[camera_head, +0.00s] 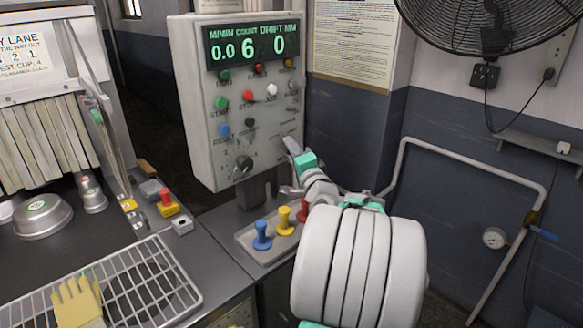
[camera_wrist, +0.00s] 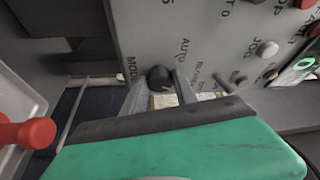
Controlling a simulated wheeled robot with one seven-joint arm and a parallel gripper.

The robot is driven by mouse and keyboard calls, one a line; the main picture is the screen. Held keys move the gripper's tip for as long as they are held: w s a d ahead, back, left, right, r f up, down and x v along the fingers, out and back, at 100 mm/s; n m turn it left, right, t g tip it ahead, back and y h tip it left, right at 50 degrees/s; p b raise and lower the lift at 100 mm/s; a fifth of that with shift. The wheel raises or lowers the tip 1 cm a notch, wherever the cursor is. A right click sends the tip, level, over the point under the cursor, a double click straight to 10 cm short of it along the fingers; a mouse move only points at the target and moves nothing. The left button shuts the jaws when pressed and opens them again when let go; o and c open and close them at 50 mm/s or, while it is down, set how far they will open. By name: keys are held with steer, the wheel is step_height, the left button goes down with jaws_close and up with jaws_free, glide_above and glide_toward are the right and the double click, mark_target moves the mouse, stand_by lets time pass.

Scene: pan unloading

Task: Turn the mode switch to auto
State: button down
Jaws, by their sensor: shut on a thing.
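The grey control panel (camera_head: 205,95) stands upright with a lit green display. In the wrist view the mode switch (camera_wrist: 160,77) is a small dark knob low on the panel, beside the printed words MODE and AUTO. My gripper (camera_wrist: 160,90) has one finger on each side of this knob and is shut on it. Which way the knob points cannot be told. In the head view my gripper (camera_head: 291,146) is at the panel's lower right edge and hides the switch.
A larger black knob (camera_head: 243,166) and several coloured buttons sit on the panel. Below it, a tray (camera_head: 246,240) holds upright blue, yellow and red pegs. A wire rack (camera_head: 150,285) lies at front left. A fan (camera_head: 490,25) is at upper right.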

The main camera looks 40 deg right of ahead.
steer(key=shift+d+f+n+t+y+b, duration=0.1)
steer(key=shift+n+t+y+b, duration=0.9)
steer(key=shift+n+b, duration=3.05)
steer(key=shift+d+f+n+t+y+b, duration=0.1)
steer(key=shift+n+t+y+b, duration=0.45)
steer(key=shift+n+y+b, duration=3.2)
steer(key=shift+d+f+n+t+h+b, duration=0.1)
steer(key=shift+n+t+h+b, duration=1.45)
steer(key=shift+b, duration=4.9)
steer(key=shift+n+g+y, duration=0.4)
steer(key=shift+n+g, duration=0.25)
steer(key=shift+g, duration=0.15)
steer(key=shift+r, duration=0.1)
steer(key=c, duration=1)
jaws_free()
